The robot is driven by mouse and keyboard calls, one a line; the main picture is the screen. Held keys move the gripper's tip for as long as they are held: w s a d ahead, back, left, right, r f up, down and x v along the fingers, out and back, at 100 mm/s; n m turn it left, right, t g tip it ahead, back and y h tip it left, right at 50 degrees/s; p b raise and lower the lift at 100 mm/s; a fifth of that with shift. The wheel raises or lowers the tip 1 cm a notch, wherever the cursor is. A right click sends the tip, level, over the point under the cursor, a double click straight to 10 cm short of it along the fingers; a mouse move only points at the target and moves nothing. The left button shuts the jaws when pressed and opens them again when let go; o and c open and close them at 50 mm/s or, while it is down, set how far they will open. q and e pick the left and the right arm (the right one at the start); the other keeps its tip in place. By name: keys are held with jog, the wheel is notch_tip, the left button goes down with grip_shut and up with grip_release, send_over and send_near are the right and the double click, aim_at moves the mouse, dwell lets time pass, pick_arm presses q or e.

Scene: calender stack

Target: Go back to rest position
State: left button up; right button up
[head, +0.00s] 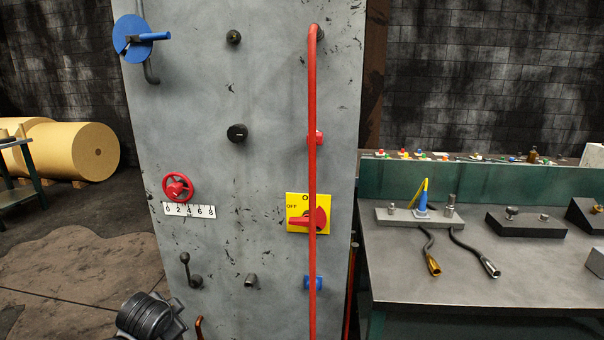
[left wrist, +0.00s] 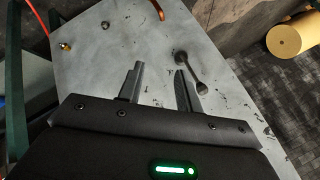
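My left gripper (left wrist: 159,67) is open in the left wrist view, its two dark fingers apart with nothing between them. It points toward the lower part of the grey panel. A black lever with a round knob (left wrist: 190,72) stands just right of the right finger; I cannot tell whether they touch. In the head view, a dark part of my left arm shows at the bottom left, below the same lever (head: 190,271); the fingers are not visible there. My right gripper is in neither view.
The tall grey panel (head: 260,80) carries a blue crank (head: 133,38), a red handwheel (head: 177,187), a yellow-plated red switch (head: 308,213) and a long red bar (head: 312,120). A grey workbench (head: 390,275) with fixtures stands right. Yellow rolls (head: 85,150) lie at left.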

pick_arm(q)
jog(key=s+d+f+n+g, duration=0.1)
jog(key=s+d+f, duration=0.1)
jog(key=s+f, duration=0.55)
jog(key=s+d+f+n+g, duration=0.15)
jog(key=s+f, duration=0.25)
jog(key=s, duration=0.6)
jog(key=s+d+f+n+g+h, duration=0.1)
jog(key=s+d+n, duration=0.1)
jog(key=s, duration=0.7)
jog(key=s+d+f+n+g+h, duration=0.1)
jog(key=s+d, duration=0.1)
jog(key=s, duration=0.7)
notch_tip(320, 180, down, 25)
jog(key=s+g, duration=0.1)
jog(key=s, duration=0.1)
jog(key=s+a+f+g, duration=0.1)
jog(key=s+a+f, duration=0.3)
jog(key=s+f, duration=1.2)
jog(key=shift+f+p, duration=0.15)
jog(key=shift+p, duration=0.15)
